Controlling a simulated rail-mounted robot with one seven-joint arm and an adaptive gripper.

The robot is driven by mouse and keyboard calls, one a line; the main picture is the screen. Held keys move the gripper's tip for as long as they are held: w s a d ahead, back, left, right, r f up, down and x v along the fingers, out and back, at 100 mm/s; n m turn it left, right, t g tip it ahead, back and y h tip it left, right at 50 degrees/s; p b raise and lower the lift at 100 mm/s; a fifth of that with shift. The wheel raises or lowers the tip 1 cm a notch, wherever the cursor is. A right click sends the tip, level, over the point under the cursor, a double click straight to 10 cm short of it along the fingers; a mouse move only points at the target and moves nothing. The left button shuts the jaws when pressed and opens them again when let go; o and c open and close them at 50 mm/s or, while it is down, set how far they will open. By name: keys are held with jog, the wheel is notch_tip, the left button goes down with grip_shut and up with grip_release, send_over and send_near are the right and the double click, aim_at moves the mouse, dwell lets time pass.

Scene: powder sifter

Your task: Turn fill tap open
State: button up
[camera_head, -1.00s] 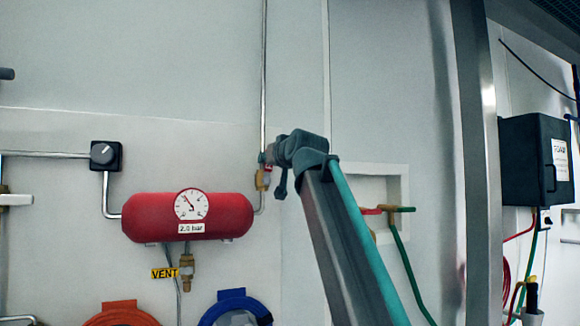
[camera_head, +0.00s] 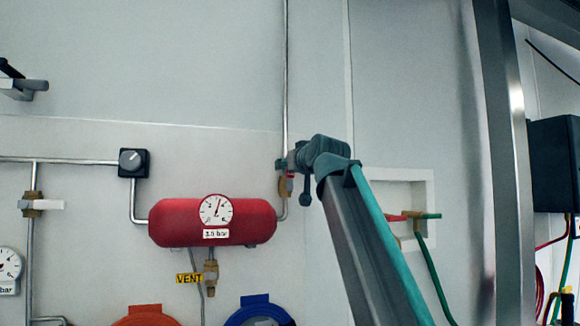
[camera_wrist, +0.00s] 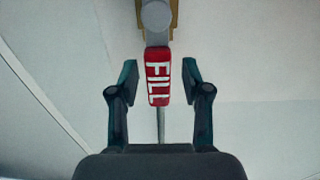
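The fill tap has a red handle marked FILL (camera_wrist: 158,76), upright in the middle of the wrist view, in line with the pipe behind it. Its brass body (camera_head: 285,187) shows in the head view on the vertical pipe, right of the red tank, partly hidden by my gripper. My gripper (camera_head: 284,165) is at the tap. In the wrist view my gripper (camera_wrist: 160,80) is open, with one finger on each side of the handle and a gap on both sides.
The red tank (camera_head: 180,228) has a gauge (camera_head: 216,210), its needle pointing nearly up. A brass valve with a pale lever (camera_head: 48,205) is further left. A recessed box (camera_head: 428,190) with hoses lies right of my arm.

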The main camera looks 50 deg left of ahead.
jog(key=v, duration=1.2)
dwell(0.5)
